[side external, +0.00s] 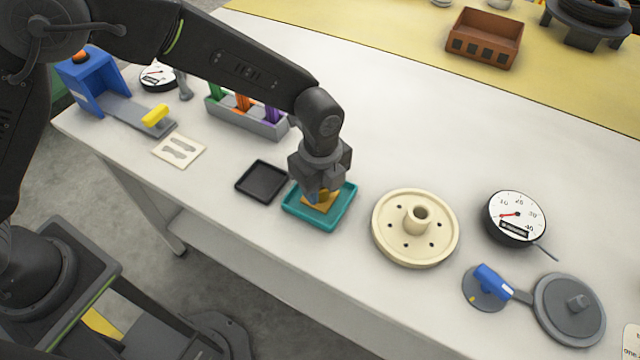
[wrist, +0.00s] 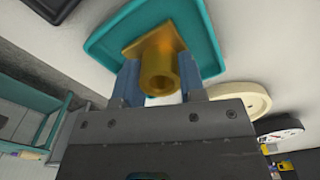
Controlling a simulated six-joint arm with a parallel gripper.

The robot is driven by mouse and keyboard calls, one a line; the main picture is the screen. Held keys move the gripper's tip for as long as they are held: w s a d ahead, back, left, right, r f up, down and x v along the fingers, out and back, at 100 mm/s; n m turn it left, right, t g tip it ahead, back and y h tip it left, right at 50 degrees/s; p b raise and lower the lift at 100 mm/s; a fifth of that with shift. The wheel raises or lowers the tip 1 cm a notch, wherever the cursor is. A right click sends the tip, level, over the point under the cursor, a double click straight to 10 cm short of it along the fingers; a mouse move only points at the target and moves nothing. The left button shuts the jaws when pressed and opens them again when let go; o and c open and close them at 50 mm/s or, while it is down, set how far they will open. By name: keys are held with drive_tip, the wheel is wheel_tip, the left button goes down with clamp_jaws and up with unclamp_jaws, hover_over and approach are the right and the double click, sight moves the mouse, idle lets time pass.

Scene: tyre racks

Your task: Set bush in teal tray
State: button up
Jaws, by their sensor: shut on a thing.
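The bush is a gold-coloured piece with a square flange and a hollow round barrel; it shows in the wrist view (wrist: 159,72) and partly in the side view (side external: 318,207). My gripper (side external: 320,196) is shut on the bush, with its blue fingers on either side of the barrel in the wrist view (wrist: 160,84). The teal tray (side external: 293,211) lies under the gripper, and its rim also shows in the wrist view (wrist: 100,47). The bush's flange is over or on the tray floor, inside the rim. I cannot tell whether it touches the floor.
A black tray (side external: 262,181) lies just left of the teal tray. A cream hub disc (side external: 390,240) stands close on the right. A dial gauge (side external: 516,216) and a blue-handled tool (side external: 492,281) lie farther right. A grey rack (side external: 250,119) stands behind left. The bench behind the gripper is clear.

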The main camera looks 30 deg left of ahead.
drive_tip(key=shift+f, duration=0.2)
drive_tip(key=o, duration=1)
drive_tip(key=shift+f, duration=0.1)
wheel_tip(320, 180, up, 12)
drive_tip(key=shift+r, duration=0.2)
drive_tip(key=shift+a+r, duration=0.1)
